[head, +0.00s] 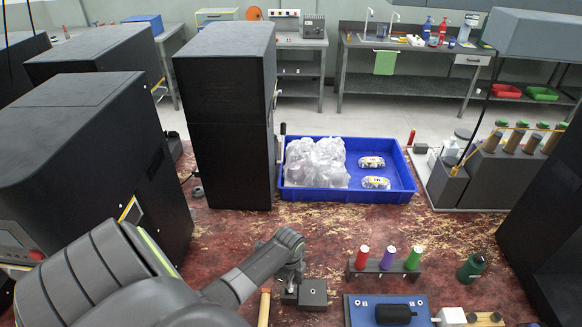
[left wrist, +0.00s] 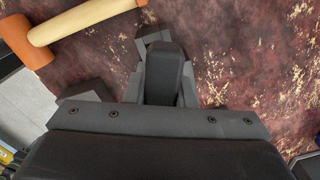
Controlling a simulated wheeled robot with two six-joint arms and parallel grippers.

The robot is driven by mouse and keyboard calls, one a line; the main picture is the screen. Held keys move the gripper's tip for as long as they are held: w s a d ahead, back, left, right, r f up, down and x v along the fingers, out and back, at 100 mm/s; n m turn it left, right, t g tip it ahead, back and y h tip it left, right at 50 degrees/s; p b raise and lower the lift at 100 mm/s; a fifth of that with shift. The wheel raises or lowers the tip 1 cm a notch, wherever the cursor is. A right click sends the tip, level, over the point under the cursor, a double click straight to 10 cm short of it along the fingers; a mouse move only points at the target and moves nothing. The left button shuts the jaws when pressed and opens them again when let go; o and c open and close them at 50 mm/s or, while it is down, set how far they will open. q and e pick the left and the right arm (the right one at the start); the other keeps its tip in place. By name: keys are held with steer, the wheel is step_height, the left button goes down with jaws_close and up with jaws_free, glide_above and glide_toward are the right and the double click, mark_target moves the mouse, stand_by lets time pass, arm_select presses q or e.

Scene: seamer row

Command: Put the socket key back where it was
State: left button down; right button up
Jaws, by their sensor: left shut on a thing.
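My left gripper (head: 291,281) is low over the red-brown worktop, beside a dark grey block (head: 314,293). In the left wrist view, a dark rounded bar (left wrist: 163,74) lies between the grey fingers, which are shut on it. I take this bar for the socket key; its lower end is hidden by the gripper body. In the head view the key cannot be told apart from the gripper and block, and I cannot tell whether it touches the block. My right gripper is not in view.
A mallet with a wooden handle (left wrist: 90,18) lies close to the left gripper. A rack (head: 385,268) with red, purple and green cylinders, a blue board (head: 360,312) and a green bottle (head: 471,267) stand to the right. A blue tray (head: 340,195) is behind.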

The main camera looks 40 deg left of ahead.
arm_select(q)
steer(key=f, duration=0.1)
steer(key=s+f, duration=0.1)
steer(key=shift+s+d+f+b, duration=0.2)
steer(key=shift+f+b, duration=0.15)
steer(key=shift+f, duration=0.05)
steer(key=shift+w+f+g, duration=0.15)
steer(key=shift+w+g, duration=0.05)
steer(key=shift+g, duration=0.1)
steer(key=c, duration=1.2)
jaws_free()
steer(key=r, duration=1.2)
steer(key=shift+w+a+r, duration=0.2)
steer(key=shift+w, duration=0.15)
